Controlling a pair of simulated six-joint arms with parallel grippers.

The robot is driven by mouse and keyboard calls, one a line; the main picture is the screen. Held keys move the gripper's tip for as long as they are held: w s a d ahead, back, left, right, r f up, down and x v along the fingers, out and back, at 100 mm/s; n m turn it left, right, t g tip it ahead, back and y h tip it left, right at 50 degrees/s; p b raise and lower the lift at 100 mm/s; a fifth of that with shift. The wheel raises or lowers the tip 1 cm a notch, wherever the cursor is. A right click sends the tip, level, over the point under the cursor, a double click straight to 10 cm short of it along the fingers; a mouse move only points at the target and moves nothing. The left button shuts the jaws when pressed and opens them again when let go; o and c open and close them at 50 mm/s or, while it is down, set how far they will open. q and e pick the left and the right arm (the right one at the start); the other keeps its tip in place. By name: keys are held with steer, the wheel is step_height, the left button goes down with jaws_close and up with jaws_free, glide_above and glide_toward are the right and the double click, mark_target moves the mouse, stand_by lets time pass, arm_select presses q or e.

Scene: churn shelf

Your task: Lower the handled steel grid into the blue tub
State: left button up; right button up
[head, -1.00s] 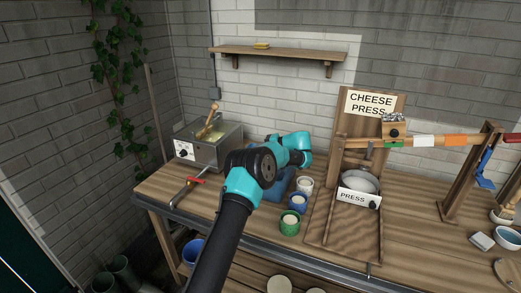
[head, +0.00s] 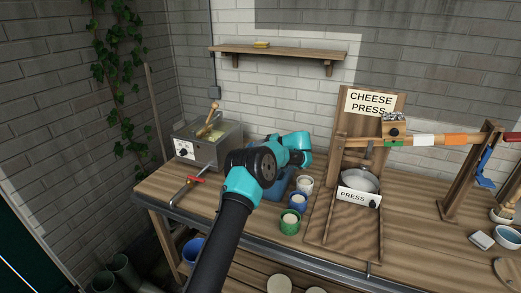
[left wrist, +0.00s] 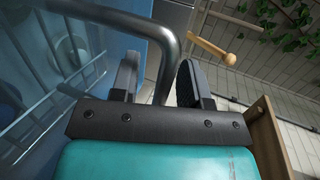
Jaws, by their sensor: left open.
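The steel grid's grey tubular handle (left wrist: 168,62) runs between the fingers of my left gripper (left wrist: 157,70) in the left wrist view. The jaws are open, with a gap beside the handle. Thin wires of the grid (left wrist: 42,97) show at the left of that view, against the blue wall of the tub (left wrist: 115,32). I cannot tell how deep the grid sits in the tub. In the head view, my teal arm covers most of the blue tub (head: 284,184) and hides the grid and the left gripper's fingers. My right gripper is out of view.
Green (head: 290,222), blue (head: 298,202) and white (head: 305,185) cups stand close on the right. The cheese press (head: 345,220) is further right.

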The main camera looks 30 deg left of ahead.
arm_select(q)
steer(key=v, duration=0.7)
steer(key=shift+d, duration=0.25)
steer(key=shift+r, duration=0.2)
